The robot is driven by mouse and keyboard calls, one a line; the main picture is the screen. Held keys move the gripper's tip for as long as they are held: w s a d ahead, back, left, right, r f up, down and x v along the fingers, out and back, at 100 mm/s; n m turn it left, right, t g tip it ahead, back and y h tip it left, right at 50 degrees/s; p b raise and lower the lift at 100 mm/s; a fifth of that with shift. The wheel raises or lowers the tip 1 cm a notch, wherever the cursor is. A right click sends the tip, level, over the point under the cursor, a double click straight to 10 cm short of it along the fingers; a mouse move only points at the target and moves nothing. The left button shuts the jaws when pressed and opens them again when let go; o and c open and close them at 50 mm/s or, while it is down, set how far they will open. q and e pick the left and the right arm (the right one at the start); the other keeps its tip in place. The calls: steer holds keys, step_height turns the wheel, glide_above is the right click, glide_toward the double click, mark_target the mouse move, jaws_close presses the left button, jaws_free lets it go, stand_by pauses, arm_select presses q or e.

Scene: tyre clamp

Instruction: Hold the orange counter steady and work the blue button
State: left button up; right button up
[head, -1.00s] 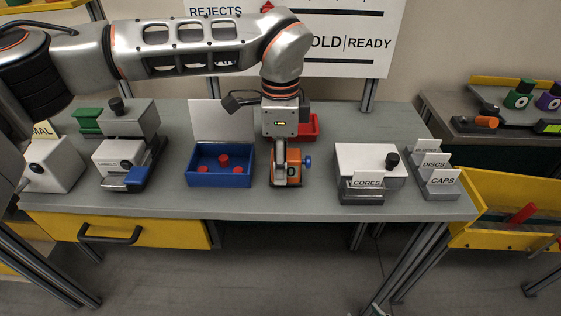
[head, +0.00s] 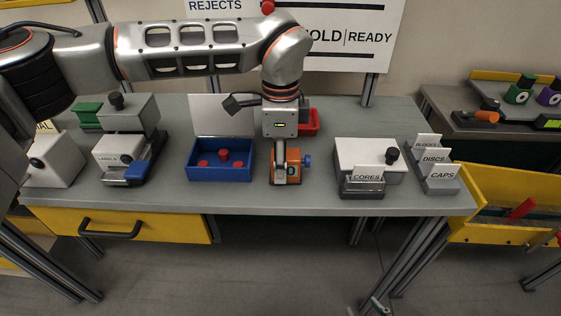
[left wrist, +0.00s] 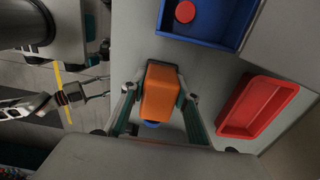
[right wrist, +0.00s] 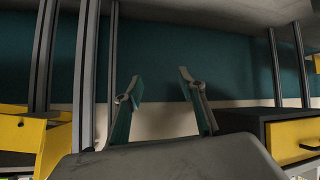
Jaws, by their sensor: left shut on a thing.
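The orange counter (head: 294,158) stands on the grey bench, right of the blue tray. Its blue button (head: 308,160) sticks out on the right side in the head view. My left gripper (head: 286,180) comes down from above and is shut on the counter. In the left wrist view the orange counter (left wrist: 160,92) sits between the two fingers of my left gripper (left wrist: 160,100), and part of the blue button (left wrist: 152,124) shows below it. My right gripper (right wrist: 160,84) is open and empty in its wrist view.
A blue tray (head: 222,178) with red discs stands left of the counter, and a red tray (head: 311,124) behind it. A white box (head: 360,155) with a CORES card stands to the right. The bench between the counter and that box is clear.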

steer(key=shift+s+f, duration=0.1)
steer(key=c, duration=0.5)
steer(key=shift+a, duration=0.15)
steer(key=c, duration=0.5)
steer(key=w+a+r+m, duration=0.1)
steer(key=r, duration=0.1)
steer(key=w+a+r+m+t, duration=0.1)
steer(key=a+r+m, duration=0.1)
steer(key=r, duration=0.1)
steer(key=w+a+r+m, duration=0.1)
steer(key=w+r, duration=0.1)
steer(key=r, duration=0.1)
steer(key=shift+a+m+t+y, duration=0.3)
steer(key=shift+a+y, duration=0.1)
jaws_close()
steer(key=shift+w+a+r+m+t+y, duration=0.2)
steer(key=shift+w+a+r+m+t, duration=0.6)
steer(key=shift+r+m, duration=2.65)
steer(key=shift+w+a+r+m+t+y, duration=0.2)
steer(key=shift+w+a+r+m+t, duration=0.7)
steer(key=shift+r, duration=4.35)
steer(key=shift+w+a+r+m+t+y, duration=0.25)
steer(key=shift+a+r+m+t, duration=0.95)
steer(key=shift+r+m, duration=2.6)
steer(key=shift+w+a+r+n+g, duration=0.1)
steer(key=shift+a+r+n+g, duration=0.25)
steer(key=shift+r+n, duration=0.2)
